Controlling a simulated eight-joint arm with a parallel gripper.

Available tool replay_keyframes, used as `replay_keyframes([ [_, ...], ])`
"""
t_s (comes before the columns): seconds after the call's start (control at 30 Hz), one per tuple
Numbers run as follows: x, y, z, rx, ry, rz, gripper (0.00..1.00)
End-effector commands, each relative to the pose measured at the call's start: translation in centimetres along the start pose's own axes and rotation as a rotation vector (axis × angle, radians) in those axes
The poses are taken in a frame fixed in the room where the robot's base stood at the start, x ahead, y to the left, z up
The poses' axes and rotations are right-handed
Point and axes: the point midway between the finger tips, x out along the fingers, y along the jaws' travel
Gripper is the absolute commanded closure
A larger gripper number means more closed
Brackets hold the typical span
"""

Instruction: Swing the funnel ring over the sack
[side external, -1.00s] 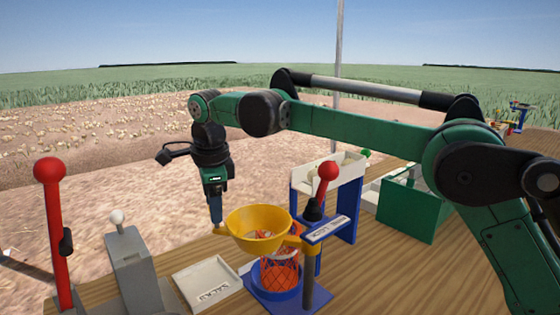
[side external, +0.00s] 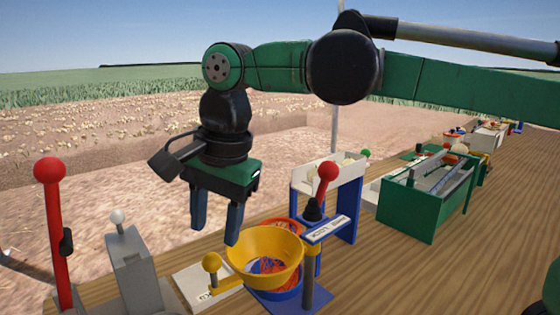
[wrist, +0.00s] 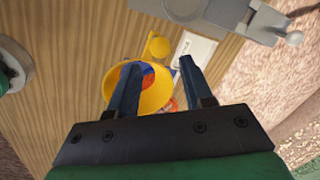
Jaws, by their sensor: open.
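The yellow funnel ring (side external: 246,262) hangs at mid height beside its dark post, with a yellow ball knob (side external: 212,262) sticking out at the left. In the wrist view the ring (wrist: 155,92) and knob (wrist: 158,46) show from above. The orange net sack (side external: 286,223) is partly hidden behind the ring. Its rim shows past the ring's far edge, and orange and blue show through the opening. I cannot tell how well ring and sack line up. My gripper (side external: 216,233) is open and empty, fingers pointing down, above the knob's side of the ring.
A red-knobbed lever (side external: 327,172) stands on a blue labelled bracket right of the ring. A tall red lever (side external: 50,230) and a grey lever block (side external: 135,265) stand at the left. A white label plate (side external: 190,283) lies between. A green box (side external: 410,208) is further right; bare planks lie in front.

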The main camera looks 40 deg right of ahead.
Motion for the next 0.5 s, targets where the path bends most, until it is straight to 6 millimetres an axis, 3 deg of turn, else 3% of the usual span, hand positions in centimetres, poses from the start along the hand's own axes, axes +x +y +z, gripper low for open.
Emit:
replay_keyframes([
  [0.37, -0.4, 0.0, 0.0, 0.002, 0.000, 0.001, 0.55],
  [0.5, -0.5, 1.6, -1.4, 0.011, -0.020, 0.048, 0.55],
])
